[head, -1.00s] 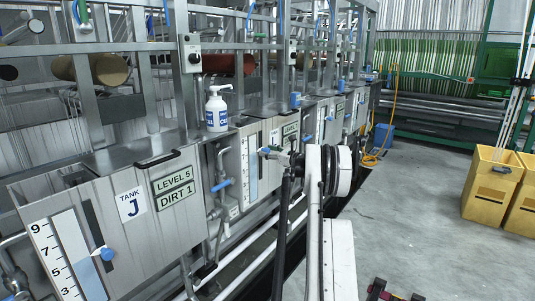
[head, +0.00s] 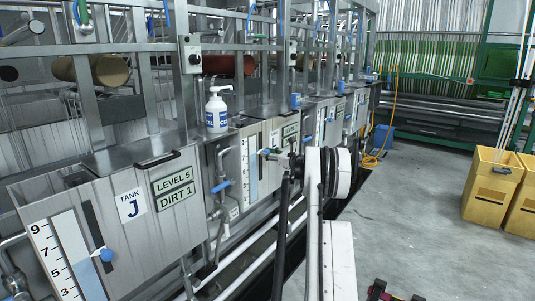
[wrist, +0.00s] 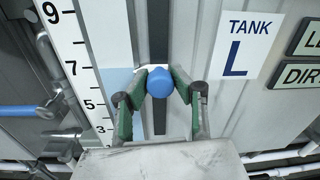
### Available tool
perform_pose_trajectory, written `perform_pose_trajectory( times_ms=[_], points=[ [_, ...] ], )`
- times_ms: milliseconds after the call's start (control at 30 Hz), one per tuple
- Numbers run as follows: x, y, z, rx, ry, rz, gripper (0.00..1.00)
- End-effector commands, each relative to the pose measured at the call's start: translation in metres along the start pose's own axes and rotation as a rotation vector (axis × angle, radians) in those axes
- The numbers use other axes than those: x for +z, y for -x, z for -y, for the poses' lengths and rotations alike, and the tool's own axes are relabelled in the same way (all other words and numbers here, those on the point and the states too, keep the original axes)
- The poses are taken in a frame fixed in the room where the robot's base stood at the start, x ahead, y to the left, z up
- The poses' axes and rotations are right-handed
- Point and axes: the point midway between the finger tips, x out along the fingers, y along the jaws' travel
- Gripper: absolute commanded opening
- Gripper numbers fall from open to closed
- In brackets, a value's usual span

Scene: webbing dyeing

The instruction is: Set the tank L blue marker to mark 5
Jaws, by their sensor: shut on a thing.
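The blue marker (wrist: 159,83) of tank L is a round knob on a dark vertical slot, beside a white scale (wrist: 88,70) numbered 9, 7, 5 and 3 downward. A white pointer edge shows behind the knob, near the level of the 7 in the wrist view; the exact reading is hard to tell from this angle. My gripper (wrist: 160,84) has green-padded fingers closed on both sides of the knob. The tank L label (wrist: 245,45) is to the right. In the head view my gripper (head: 275,155) is at the tank front, small and partly hidden by my arm.
Tank J (head: 115,215) stands nearer, with its own scale and blue marker (head: 106,254). A blue valve handle (head: 221,186) and pipes lie between the tanks. A white pump bottle (head: 217,109) stands above.

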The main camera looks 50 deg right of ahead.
Motion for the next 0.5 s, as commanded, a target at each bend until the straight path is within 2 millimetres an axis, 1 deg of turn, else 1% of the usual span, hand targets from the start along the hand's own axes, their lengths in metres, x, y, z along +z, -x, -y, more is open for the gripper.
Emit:
perform_pose_trajectory(
  times_ms=[33, 200, 300, 367, 500],
  points=[
    [-0.010, 0.000, -0.002, 0.001, 0.000, 0.000, 0.00],
    [-0.045, 0.000, -0.007, 0.001, 0.000, 0.000, 0.00],
    [-0.062, 0.000, -0.010, 0.001, 0.000, 0.000, 0.00],
    [-0.066, 0.000, -0.011, 0.001, 0.000, 0.000, 0.00],
    [-0.065, 0.000, -0.011, 0.001, 0.000, 0.000, 0.00]
  ],
)
